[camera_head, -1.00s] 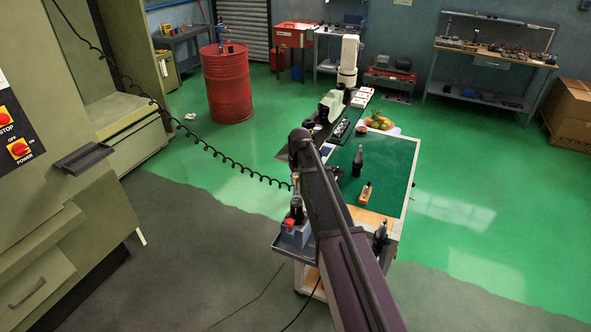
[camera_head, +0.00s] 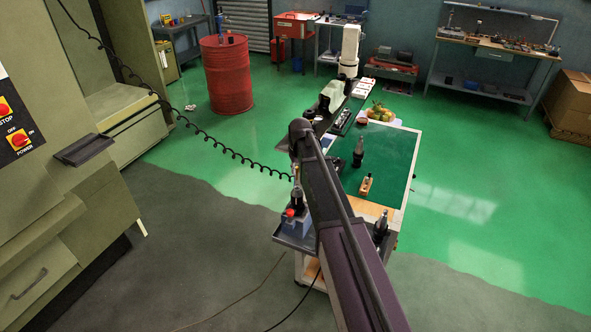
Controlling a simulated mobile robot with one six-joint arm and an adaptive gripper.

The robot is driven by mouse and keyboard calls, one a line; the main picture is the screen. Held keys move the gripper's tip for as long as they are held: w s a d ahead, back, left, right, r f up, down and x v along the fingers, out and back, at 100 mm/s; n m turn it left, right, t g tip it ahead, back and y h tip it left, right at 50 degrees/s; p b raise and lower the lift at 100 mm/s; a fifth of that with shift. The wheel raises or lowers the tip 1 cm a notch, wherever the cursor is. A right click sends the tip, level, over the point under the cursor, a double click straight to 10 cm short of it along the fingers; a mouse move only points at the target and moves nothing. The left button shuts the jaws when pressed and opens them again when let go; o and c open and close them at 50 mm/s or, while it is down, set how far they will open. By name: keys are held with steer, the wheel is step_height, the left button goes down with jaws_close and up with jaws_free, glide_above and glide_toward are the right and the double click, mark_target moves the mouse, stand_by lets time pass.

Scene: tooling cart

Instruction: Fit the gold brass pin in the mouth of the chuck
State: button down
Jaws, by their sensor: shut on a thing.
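The gold brass pin cannot be made out in this view. A blue-grey fixture (camera_head: 297,226) with a red knob stands on the cart's left side tray, holding a dark upright tool holder (camera_head: 298,203). Other dark, bottle-shaped holders stand on the green mat (camera_head: 358,153) and at the cart's near right corner (camera_head: 380,227). I cannot tell which of these is the chuck, and no mouth shows. My arm reaches over the cart from the bottom, its bend above the cart's left edge.
A coiled black cable (camera_head: 205,141) hangs left of the arm, beside the machine cabinet (camera_head: 60,225).

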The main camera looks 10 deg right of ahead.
steer(key=shift+f+b, duration=1.35)
steer(key=shift+f, duration=0.2)
steer(key=shift+f+b, duration=1.35)
steer(key=shift+b, duration=0.05)
stand_by(1.7)
stand_by(0.4)
steer(key=c, duration=0.6)
jaws_free()
steer(key=shift+o, duration=0.2)
steer(key=shift+s, duration=0.15)
steer(key=s+f+m+g+b, duration=0.1)
steer(key=s+f+b, duration=0.3)
steer(key=s, duration=1)
steer(key=s+f+b, duration=0.3)
steer(key=s+f, duration=0.1)
steer(key=s, duration=1.1)
steer(key=shift+a+m+g+b, duration=0.25)
steer(key=shift+m+g+b, duration=0.15)
